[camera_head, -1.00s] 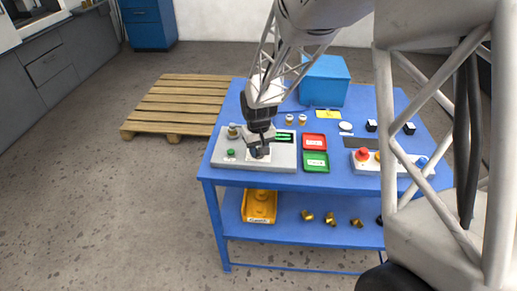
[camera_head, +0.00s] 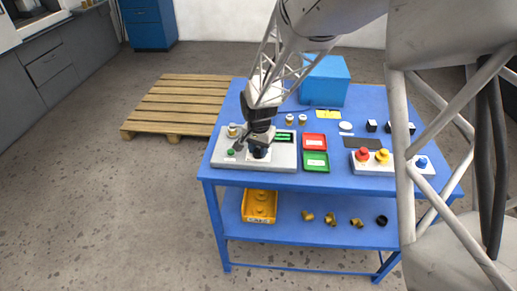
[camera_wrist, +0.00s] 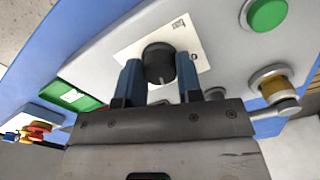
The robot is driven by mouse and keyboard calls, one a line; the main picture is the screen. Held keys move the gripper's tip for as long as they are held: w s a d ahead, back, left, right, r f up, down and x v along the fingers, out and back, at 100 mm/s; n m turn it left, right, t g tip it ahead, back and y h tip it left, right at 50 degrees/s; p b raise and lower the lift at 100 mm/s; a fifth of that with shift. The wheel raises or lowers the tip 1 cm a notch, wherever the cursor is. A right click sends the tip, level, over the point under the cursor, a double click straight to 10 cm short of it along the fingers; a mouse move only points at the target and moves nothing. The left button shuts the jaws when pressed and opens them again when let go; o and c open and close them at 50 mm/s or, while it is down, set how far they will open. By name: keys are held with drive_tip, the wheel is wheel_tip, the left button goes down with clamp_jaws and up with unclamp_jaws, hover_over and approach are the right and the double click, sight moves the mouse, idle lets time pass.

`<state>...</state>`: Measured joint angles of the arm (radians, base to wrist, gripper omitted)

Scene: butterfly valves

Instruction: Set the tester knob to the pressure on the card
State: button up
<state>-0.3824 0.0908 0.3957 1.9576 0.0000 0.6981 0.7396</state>
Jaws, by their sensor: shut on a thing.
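The tester (camera_head: 226,157) is a light grey box at the table's front left. Its black round knob (camera_wrist: 158,58) has a pale pointer line and sits on a white plate (camera_wrist: 190,38) marked "bar". My gripper (camera_wrist: 160,72) is above the tester, with its two blue fingers on either side of the knob, shut on it. The tester's green display (camera_head: 285,136) is too small to read. A yellow card (camera_head: 328,114) lies at the table's back; its text is unreadable.
A green button (camera_wrist: 267,13) and a brass fitting (camera_wrist: 272,84) are on the tester near my gripper. Red (camera_head: 314,141) and green (camera_head: 315,160) trays lie to the right. A button box (camera_head: 390,167) stands further right. A blue box (camera_head: 325,82) stands behind.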

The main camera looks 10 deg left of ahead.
sight(259, 150)
drive_tip(key=shift+m, duration=0.4)
drive_tip(key=o, duration=0.9)
drive_tip(key=shift+r, duration=0.15)
drive_tip(key=shift+r, duration=3.8)
